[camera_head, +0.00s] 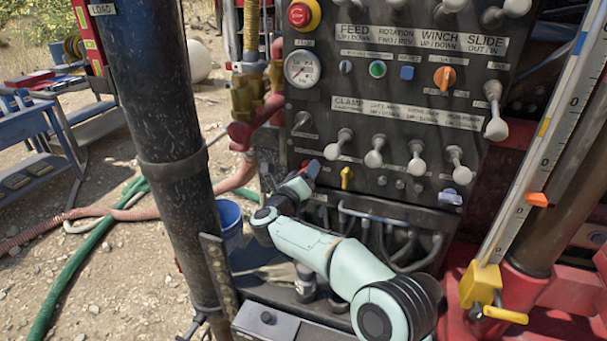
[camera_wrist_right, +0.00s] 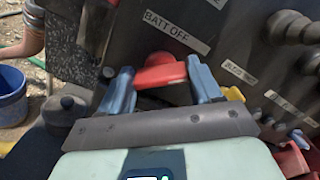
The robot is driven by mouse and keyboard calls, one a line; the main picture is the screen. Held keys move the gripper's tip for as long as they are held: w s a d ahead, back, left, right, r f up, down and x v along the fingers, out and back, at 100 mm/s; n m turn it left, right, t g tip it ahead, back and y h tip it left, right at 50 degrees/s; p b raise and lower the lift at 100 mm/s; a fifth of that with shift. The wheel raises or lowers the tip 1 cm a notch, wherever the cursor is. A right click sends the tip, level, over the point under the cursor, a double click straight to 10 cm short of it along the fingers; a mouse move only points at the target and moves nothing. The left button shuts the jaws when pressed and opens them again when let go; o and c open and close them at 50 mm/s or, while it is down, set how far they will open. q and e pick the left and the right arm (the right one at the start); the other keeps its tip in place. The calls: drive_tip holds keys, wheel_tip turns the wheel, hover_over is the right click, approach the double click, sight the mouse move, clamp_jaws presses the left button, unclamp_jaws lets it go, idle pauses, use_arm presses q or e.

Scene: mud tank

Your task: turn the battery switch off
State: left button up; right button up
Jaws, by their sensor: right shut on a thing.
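The battery switch has a red handle (camera_wrist_right: 160,74) on the dark control panel, below a "BATT OFF" label (camera_wrist_right: 176,32) in the right wrist view. My right gripper (camera_wrist_right: 161,82) has its two blue fingers on either side of the red handle and is shut on it. The handle lies roughly crosswise between the fingers. In the head view my right gripper (camera_head: 308,169) is at the panel's lower left, and it hides most of the switch there. My left gripper is not in view.
A yellow valve lever (camera_head: 346,177) sits just right of my gripper. Several grey-knobbed levers (camera_head: 374,152) stick out above and to the right. A thick dark post (camera_head: 168,120) stands to the left. Black hoses (camera_head: 390,230) hang below the panel. A blue bucket (camera_head: 229,222) stands behind the post.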

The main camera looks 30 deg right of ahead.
drive_tip(key=n, duration=0.3)
drive_tip(key=n+p, duration=0.1)
drive_tip(key=shift+r+n, duration=0.3)
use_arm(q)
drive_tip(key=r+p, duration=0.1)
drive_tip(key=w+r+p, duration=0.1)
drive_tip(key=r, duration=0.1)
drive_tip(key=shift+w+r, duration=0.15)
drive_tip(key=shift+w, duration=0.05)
use_arm(e)
drive_tip(key=n, duration=0.5)
drive_tip(key=shift+f, duration=0.1)
drive_tip(key=shift+n, duration=0.3)
drive_tip(key=o, duration=1.1)
drive_tip(key=shift+f, duration=0.1)
drive_tip(key=shift+c, duration=0.2)
drive_tip(key=shift+w+f, duration=0.15)
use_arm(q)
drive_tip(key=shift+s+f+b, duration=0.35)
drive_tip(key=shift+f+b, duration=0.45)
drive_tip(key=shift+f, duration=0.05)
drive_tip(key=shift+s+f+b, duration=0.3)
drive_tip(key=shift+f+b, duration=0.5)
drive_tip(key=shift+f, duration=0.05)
use_arm(e)
drive_tip(key=v, duration=1.3)
drive_tip(key=shift+s, duration=0.2)
